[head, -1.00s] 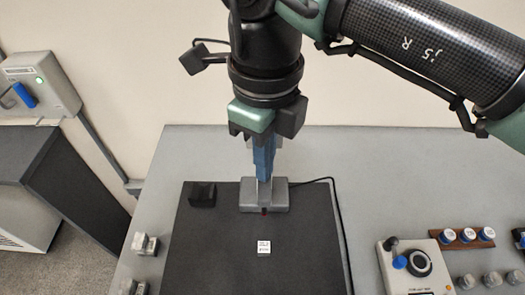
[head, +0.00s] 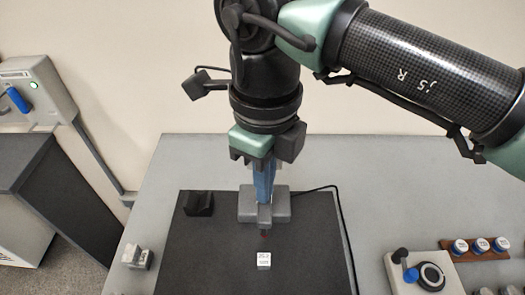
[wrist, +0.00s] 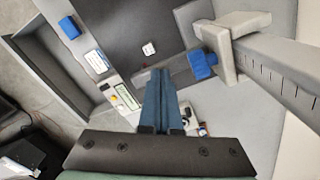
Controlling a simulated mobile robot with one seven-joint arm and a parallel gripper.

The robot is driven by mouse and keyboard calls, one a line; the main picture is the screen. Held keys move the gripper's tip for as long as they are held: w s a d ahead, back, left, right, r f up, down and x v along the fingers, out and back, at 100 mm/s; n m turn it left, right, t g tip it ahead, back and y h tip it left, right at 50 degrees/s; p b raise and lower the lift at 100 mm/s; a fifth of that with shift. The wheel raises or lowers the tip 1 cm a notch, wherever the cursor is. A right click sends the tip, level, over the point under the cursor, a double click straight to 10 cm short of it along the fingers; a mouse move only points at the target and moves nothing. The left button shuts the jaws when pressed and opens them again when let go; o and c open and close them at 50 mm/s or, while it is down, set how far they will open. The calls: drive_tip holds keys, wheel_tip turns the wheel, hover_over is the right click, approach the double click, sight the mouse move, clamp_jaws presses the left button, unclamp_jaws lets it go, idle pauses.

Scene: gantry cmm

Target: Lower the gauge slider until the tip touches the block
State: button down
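The block (head: 264,260) is a small white cube with dark marks on the dark mat; it also shows in the wrist view (wrist: 149,48). The gauge's grey base (head: 280,205) stands behind it. A grey arm piece (head: 264,216) carries a small dark red tip (head: 264,234). The tip appears just above and behind the block, with a visible gap. My gripper (head: 264,198) points down, its blue fingers together at the arm piece; they also show in the wrist view (wrist: 160,73). They look shut; contact with the slider is unclear. My gripper hides much of the gauge.
A black block (head: 198,203) lies at the mat's back left. Grey clamps (head: 137,257) stand left of the mat. A joystick box (head: 425,275) and a brown rack of round pieces (head: 480,249) stand at the right. A black cable (head: 341,225) runs along the mat's right side.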

wheel_tip(320, 180, down, 8)
drive_tip(key=b, duration=0.7)
drive_tip(key=shift+f, duration=0.2)
idle(0.8)
drive_tip(key=shift+f+b, duration=0.75)
idle(0.6)
drive_tip(key=shift+r, duration=0.15)
drive_tip(key=shift+r+p, duration=2.3)
drive_tip(key=shift+r, duration=1.1)
